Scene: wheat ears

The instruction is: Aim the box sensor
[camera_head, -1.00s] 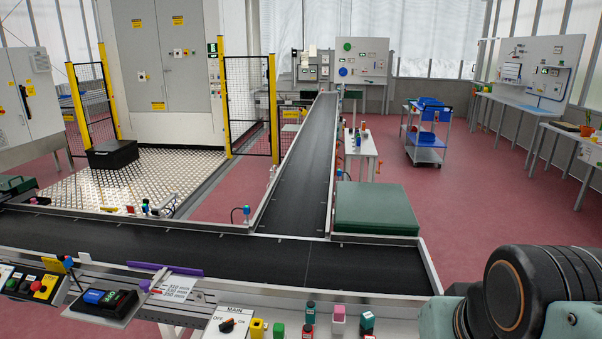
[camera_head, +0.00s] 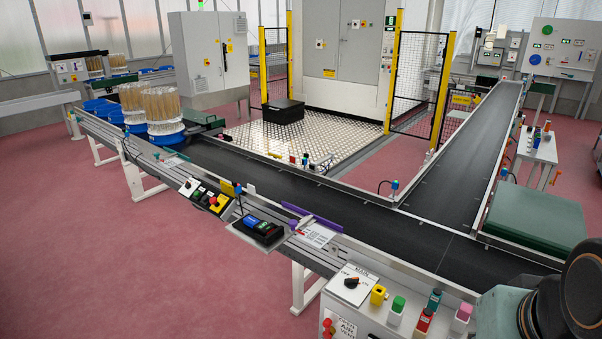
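I cannot tell for sure which item is the box sensor. A small blue-topped device (camera_head: 394,187) with a thin cable stands at the conveyor's far edge, near where the two belts meet. Another small group of coloured devices (camera_head: 305,161) sits on the far edge further left. The aim of any of these is too small to read. Only a dark, rounded part of my arm shows at the lower right. My gripper is out of view.
A black conveyor (camera_head: 300,194) runs across, with a branch (camera_head: 465,150) going back right. Blue trays with wheat ears (camera_head: 160,105) stand at its left end. A MAIN switch panel (camera_head: 351,283) and coloured knobs line the near side. Red floor (camera_head: 110,260) is clear at lower left.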

